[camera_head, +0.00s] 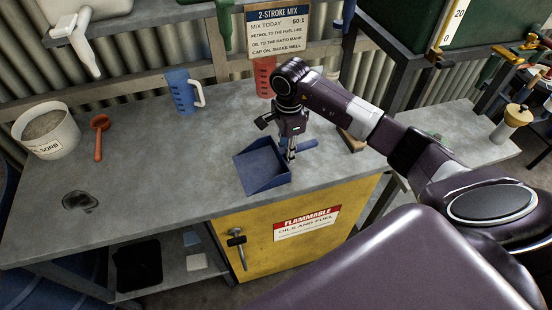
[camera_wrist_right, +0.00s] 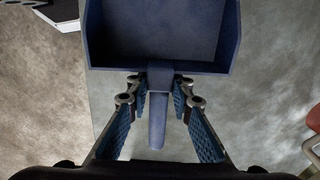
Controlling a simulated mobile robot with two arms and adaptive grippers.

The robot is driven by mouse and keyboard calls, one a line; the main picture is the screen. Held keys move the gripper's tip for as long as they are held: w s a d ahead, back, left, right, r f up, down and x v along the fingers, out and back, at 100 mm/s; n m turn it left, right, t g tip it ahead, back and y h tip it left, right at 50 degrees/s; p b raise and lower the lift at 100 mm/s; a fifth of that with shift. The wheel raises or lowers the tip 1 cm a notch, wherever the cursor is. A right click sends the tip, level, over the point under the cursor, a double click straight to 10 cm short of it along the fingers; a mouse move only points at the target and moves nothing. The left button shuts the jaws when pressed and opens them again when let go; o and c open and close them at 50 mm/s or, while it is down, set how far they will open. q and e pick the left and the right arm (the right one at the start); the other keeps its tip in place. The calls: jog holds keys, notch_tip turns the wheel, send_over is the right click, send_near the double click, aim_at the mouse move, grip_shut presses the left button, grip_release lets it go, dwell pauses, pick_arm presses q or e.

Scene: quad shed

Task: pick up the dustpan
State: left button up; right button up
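The blue dustpan (camera_head: 260,170) lies on the grey bench top near its front edge, its handle pointing right. My right gripper (camera_head: 288,154) is over the handle close to the pan. In the right wrist view the dustpan's pan (camera_wrist_right: 163,35) is at the top and its handle (camera_wrist_right: 158,122) runs down between the fingers. My right gripper (camera_wrist_right: 159,102) is open, one finger on each side of the handle, with a gap on both sides. My left gripper is in neither view.
A blue jug (camera_head: 183,93), a red scoop (camera_head: 98,138) and a white bucket (camera_head: 47,130) stand or lie on the bench to the left. A red jug (camera_head: 264,77) is behind my right arm. The bench left of the dustpan is clear.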

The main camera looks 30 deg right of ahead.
grip_shut()
